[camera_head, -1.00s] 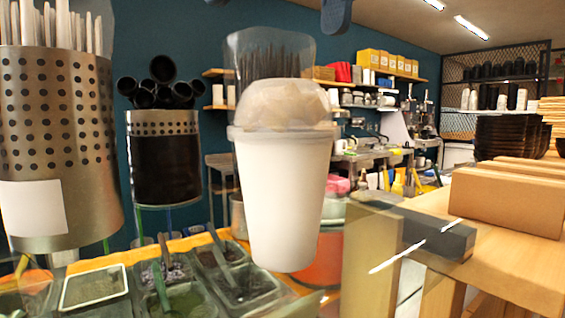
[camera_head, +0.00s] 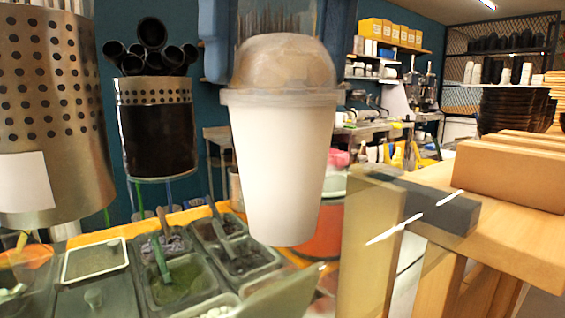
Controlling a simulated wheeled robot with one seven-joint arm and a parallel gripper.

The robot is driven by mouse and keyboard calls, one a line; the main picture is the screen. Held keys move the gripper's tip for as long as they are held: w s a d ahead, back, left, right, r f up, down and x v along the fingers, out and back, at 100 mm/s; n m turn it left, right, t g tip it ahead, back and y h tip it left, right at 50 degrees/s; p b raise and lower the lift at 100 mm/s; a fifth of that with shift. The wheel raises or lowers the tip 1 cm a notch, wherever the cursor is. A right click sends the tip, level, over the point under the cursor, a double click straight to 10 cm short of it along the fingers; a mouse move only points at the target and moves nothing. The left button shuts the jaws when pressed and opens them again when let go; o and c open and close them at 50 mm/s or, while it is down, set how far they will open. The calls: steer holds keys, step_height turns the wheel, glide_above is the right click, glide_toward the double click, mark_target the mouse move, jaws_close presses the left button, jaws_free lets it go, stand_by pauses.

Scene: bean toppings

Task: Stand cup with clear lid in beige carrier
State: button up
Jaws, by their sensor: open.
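A white cup (camera_head: 280,160) with a clear domed lid (camera_head: 288,62) stands upright at the centre of the head view, close to me. What its base rests on is not clear. My gripper (camera_head: 277,80) comes down from the top with its two blue fingers apart, one at each side of the domed lid. It is open and holds nothing; I cannot tell whether the fingers touch the lid. I cannot make out a beige carrier for certain.
Metal topping trays (camera_head: 165,275) lie at lower left. Perforated steel holders (camera_head: 40,110) stand at the left, one with black rolls. A wooden counter (camera_head: 500,235) with brown boxes (camera_head: 510,175) is at the right. A dark grey block (camera_head: 430,205) sits at its near edge.

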steer(key=c, duration=1.7)
